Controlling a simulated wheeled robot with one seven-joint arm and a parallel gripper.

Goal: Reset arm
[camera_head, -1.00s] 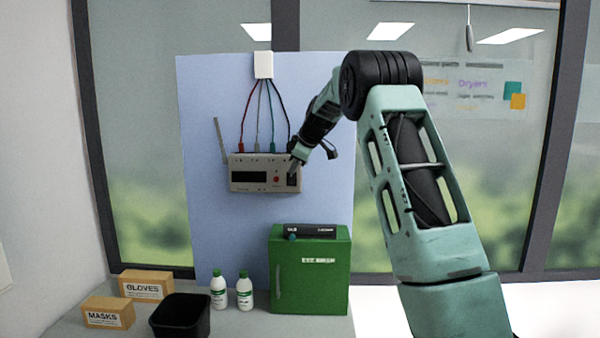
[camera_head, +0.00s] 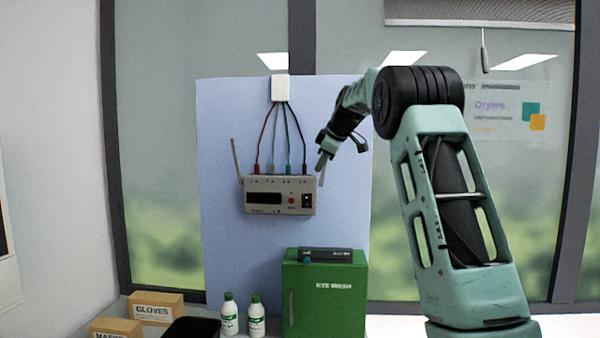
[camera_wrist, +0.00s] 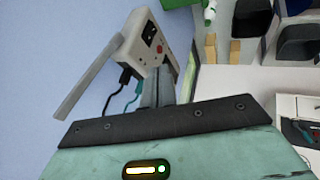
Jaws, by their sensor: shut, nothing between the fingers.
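My gripper (camera_head: 322,168) is shut and empty, just right of the grey control box (camera_head: 280,195) on the blue panel in the head view. In the wrist view my gripper's fingers (camera_wrist: 158,88) reach up close to the control box (camera_wrist: 143,45), overlapping its lower edge there. I cannot tell whether they touch it. The box has a dark display, a red button and a black switch (camera_head: 307,201) at its right end. My arm reaches in from the lower right.
Several coloured cables run from the box to a white unit (camera_head: 281,88) above. An antenna (camera_head: 237,160) stands at its left. Below are a green eye wash cabinet (camera_head: 325,295), two white bottles, a gloves box (camera_head: 156,308) and a black bin (camera_head: 192,328). Windows lie behind.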

